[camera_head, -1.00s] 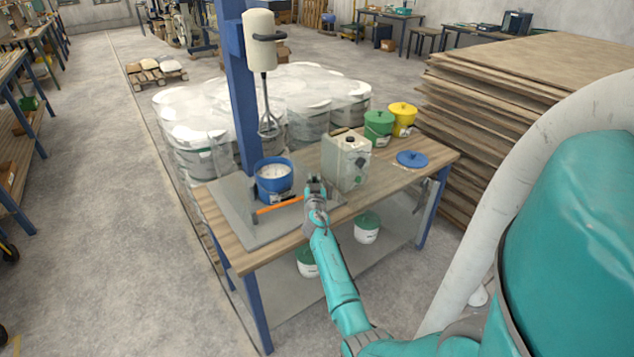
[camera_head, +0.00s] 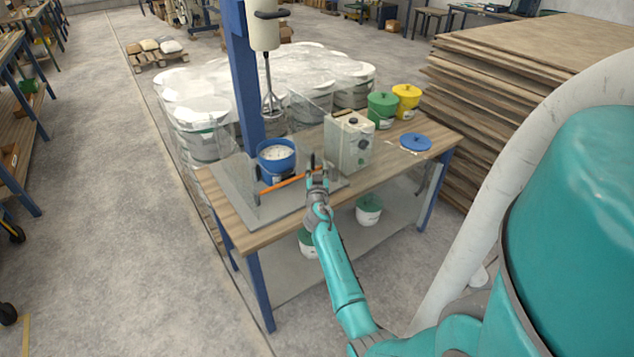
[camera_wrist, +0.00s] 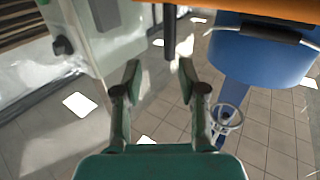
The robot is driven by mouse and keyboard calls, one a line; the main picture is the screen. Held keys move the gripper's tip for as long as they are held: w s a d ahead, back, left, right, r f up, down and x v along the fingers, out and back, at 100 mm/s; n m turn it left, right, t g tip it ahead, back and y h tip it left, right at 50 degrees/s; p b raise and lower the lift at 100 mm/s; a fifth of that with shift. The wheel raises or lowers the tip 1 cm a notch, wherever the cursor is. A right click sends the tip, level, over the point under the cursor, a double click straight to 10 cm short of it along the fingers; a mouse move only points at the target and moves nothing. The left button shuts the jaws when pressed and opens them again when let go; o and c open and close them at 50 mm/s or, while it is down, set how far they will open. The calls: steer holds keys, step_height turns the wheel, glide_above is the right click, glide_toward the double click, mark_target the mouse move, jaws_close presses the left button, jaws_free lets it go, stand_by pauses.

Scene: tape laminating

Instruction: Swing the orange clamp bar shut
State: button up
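The orange clamp bar (camera_head: 284,185) lies across the front of the blue bucket (camera_head: 276,163) in the head view. Its right end is near my gripper (camera_head: 317,178). The bar's orange underside (camera_wrist: 270,9) crosses the top right of the wrist view, above the blue bucket (camera_wrist: 260,55). My gripper (camera_wrist: 160,78) is open there, with a clear gap between its fingers. A dark upright pin (camera_wrist: 169,35) shows beyond the gap. I cannot tell whether a finger touches the bar or the pin.
A pale grey-green box (camera_head: 349,143) with a knob stands on the workbench (camera_head: 245,236), close to the right of my gripper. A mixer (camera_head: 268,60) hangs above the bucket. Green (camera_head: 382,108) and yellow (camera_head: 406,100) buckets and a blue lid (camera_head: 415,142) sit farther right.

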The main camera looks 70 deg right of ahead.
steer(key=v, duration=0.7)
steer(key=shift+a, duration=0.25)
steer(key=shift+s, duration=0.15)
steer(key=s+a+f+n+t+y, duration=0.1)
steer(key=a+f+n+t+y, duration=0.3)
steer(key=a, duration=0.8)
steer(key=s+a+f+n+y, duration=0.15)
steer(key=a+f, duration=0.35)
steer(key=a, duration=0.8)
steer(key=s+a+n+t+y, duration=0.15)
steer(key=s+a, duration=0.25)
steer(key=a, duration=0.4)
steer(key=s+a+n+t+y, duration=0.1)
steer(key=s+a+n+y, duration=0.2)
steer(key=a, duration=0.5)
steer(key=s+a+r+n+y, duration=0.1)
steer(key=s+a+r+y, duration=0.2)
steer(key=s+a+r, duration=0.3)
steer(key=s+a+r+n+y, duration=0.2)
steer(key=s+a+r, duration=0.5)
steer(key=s, duration=0.5)
steer(key=shift+s+r+t+y, duration=0.2)
steer(key=shift+s+t+y, duration=0.2)
steer(key=shift+y, duration=0.3)
